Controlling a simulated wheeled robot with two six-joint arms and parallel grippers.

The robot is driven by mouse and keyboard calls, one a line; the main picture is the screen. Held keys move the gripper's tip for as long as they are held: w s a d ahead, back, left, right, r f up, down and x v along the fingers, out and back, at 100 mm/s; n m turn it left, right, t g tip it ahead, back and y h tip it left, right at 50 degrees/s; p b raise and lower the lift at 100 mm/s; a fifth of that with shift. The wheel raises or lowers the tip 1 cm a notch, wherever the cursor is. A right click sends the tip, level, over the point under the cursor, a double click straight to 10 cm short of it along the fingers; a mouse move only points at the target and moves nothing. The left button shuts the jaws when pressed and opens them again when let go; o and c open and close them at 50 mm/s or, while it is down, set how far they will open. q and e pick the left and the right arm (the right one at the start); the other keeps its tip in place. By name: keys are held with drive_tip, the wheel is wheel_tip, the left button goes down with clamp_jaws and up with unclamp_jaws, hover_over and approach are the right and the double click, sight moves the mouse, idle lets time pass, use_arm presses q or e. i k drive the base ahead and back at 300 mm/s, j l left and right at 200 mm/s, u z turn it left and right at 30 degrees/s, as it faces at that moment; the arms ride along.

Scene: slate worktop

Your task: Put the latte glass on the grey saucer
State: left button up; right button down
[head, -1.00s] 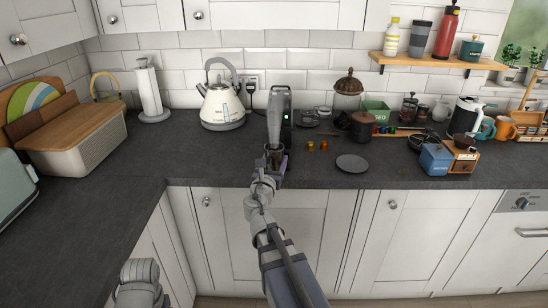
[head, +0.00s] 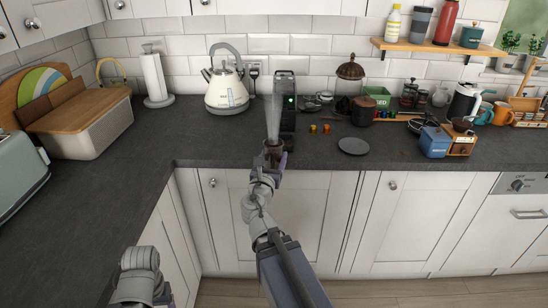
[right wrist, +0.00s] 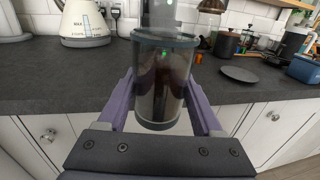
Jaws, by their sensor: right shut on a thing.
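The latte glass (right wrist: 163,88) is a tall, clear tumbler with dark content low inside it, seen between the fingers in the right wrist view. In the head view the glass (head: 273,118) looks pale and upright, in front of the coffee machine. My right gripper (head: 273,155) is shut around its lower part, near the worktop's front edge. The grey saucer (head: 353,146) is a flat dark disc lying empty on the worktop, right of the glass; the right wrist view shows it too (right wrist: 239,74). My left gripper is out of view; only part of that arm shows at lower left.
A black coffee machine (head: 286,102) stands just behind the glass. Coffee capsules (head: 319,129) lie between it and the saucer. A blue box (head: 435,142) and a grinder (head: 461,142) stand farther right. A cream kettle (head: 226,92) is at the back left. Worktop around the saucer is mostly clear.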

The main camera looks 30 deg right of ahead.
sight(354, 146)
drive_tip(key=k+l, duration=0.1)
drive_tip(key=l, duration=0.4)
drive_tip(key=k+l, duration=0.1)
drive_tip(key=l, duration=0.4)
drive_tip(key=k+l, duration=0.1)
drive_tip(key=l, duration=0.4)
